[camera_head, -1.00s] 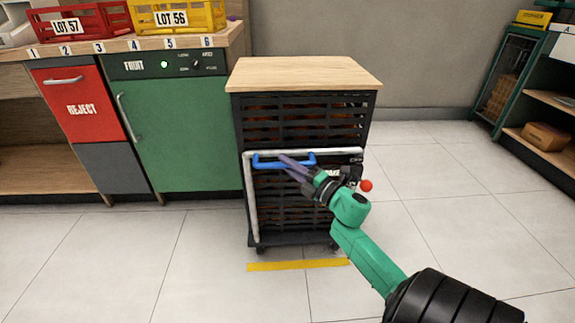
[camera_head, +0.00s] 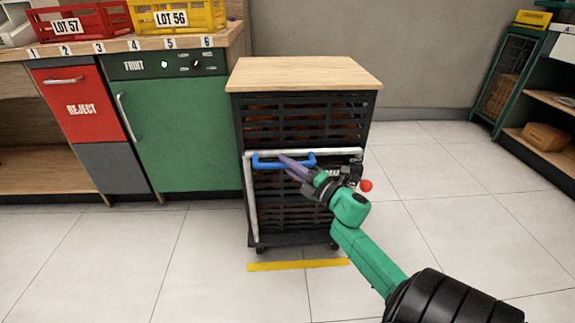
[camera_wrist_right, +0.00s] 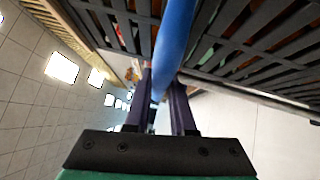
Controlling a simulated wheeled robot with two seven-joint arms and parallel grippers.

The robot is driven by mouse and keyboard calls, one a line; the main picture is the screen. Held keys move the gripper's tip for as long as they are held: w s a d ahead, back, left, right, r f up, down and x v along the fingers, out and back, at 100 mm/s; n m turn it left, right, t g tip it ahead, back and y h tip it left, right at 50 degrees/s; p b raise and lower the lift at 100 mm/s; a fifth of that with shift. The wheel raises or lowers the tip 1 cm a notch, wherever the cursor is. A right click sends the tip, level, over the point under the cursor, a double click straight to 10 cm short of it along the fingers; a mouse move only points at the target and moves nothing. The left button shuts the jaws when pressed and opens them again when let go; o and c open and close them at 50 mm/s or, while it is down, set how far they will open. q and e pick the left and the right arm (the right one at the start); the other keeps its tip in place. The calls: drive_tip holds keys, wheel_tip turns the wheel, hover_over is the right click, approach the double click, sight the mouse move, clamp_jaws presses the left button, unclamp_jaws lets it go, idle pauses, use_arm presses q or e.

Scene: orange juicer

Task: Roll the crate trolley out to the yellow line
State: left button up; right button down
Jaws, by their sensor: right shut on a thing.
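The crate trolley (camera_head: 305,75) is a black slatted stack with a wooden top, a pale metal frame and small castors. It stands upright on the tiled floor just behind the yellow line (camera_head: 298,265). A blue handle (camera_head: 268,163) is fixed across its front. My right gripper (camera_head: 287,163) is shut on the blue handle. In the right wrist view the handle (camera_wrist_right: 175,45) runs between the two dark fingers (camera_wrist_right: 160,100). A red ball-ended knob (camera_head: 366,186) is beside my right wrist. My left gripper is not in view.
A green cabinet marked FRUIT (camera_head: 180,130) and a red REJECT door (camera_head: 80,105) stand to the left. Red (camera_head: 75,22) and yellow (camera_head: 178,16) crates sit on the counter. A dark shelf unit (camera_head: 540,100) stands at right. The floor in front of the line is clear.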

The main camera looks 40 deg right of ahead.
drive_tip(key=shift+s+a+p, duration=0.15)
drive_tip(key=shift+p, duration=0.2)
drive_tip(key=shift+s+a+f, duration=0.1)
drive_tip(key=shift+s+a, duration=0.1)
drive_tip(key=shift+s, duration=0.35)
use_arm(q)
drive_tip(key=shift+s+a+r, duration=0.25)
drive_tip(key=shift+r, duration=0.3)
use_arm(e)
drive_tip(key=c, duration=0.8)
unclamp_jaws()
drive_tip(key=shift+w, duration=0.15)
drive_tip(key=shift+o, duration=0.2)
use_arm(q)
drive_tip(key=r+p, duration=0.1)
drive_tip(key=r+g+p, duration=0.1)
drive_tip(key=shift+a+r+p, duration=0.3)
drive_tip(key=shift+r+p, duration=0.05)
drive_tip(key=shift+p, duration=0.05)
use_arm(e)
drive_tip(key=s+d+f, duration=0.1)
drive_tip(key=s+d, duration=0.1)
drive_tip(key=s, duration=1.2)
drive_tip(key=shift+s+f, duration=0.15)
drive_tip(key=shift+f, duration=0.25)
